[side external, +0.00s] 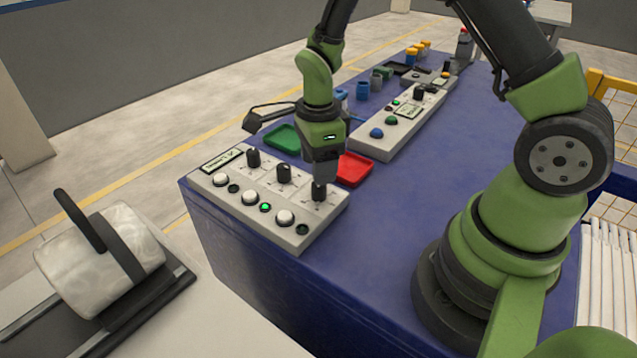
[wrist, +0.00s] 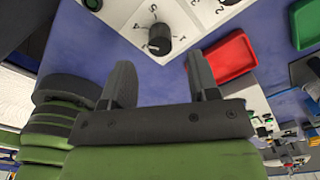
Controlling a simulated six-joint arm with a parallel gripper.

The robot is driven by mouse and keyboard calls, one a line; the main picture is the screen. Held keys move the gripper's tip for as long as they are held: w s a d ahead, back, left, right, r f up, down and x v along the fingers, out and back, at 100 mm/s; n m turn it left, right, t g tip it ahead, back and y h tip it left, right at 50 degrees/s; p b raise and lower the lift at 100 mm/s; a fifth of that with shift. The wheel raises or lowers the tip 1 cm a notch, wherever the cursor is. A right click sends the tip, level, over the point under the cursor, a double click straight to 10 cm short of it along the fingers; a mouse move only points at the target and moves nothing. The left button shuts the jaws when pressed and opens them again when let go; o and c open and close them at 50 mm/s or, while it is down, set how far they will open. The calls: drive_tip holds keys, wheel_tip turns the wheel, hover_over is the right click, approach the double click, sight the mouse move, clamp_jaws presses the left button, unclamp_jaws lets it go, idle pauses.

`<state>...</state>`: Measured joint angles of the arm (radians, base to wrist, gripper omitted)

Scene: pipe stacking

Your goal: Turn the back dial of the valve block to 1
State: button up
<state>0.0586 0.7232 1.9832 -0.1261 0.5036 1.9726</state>
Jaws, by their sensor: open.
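The valve block (side external: 262,212) is a pale panel at the near end of the blue table. It carries a row of black dials, with white buttons and small lamps in front. My gripper (side external: 321,178) points down over the dial at the right end of the row (side external: 319,193). In the wrist view this dial (wrist: 158,39) lies just beyond the gap between my open fingers (wrist: 160,70), with printed numbers around it. No grip on it shows. The other dials are the middle one (side external: 284,173) and the left one (side external: 253,157). I cannot read the pointer setting surely.
A red tray (side external: 354,169) lies close behind the block, also seen in the wrist view (wrist: 230,57). A green tray (side external: 283,137) is further left. A second control panel (side external: 400,122) stands behind. Clear blue table (side external: 400,185) lies to the right.

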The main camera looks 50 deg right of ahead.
sight(319, 190)
wheel_tip(319, 190, down, 5)
drive_tip(key=shift+f, duration=0.1)
idle(0.3)
drive_tip(key=c, duration=0.9)
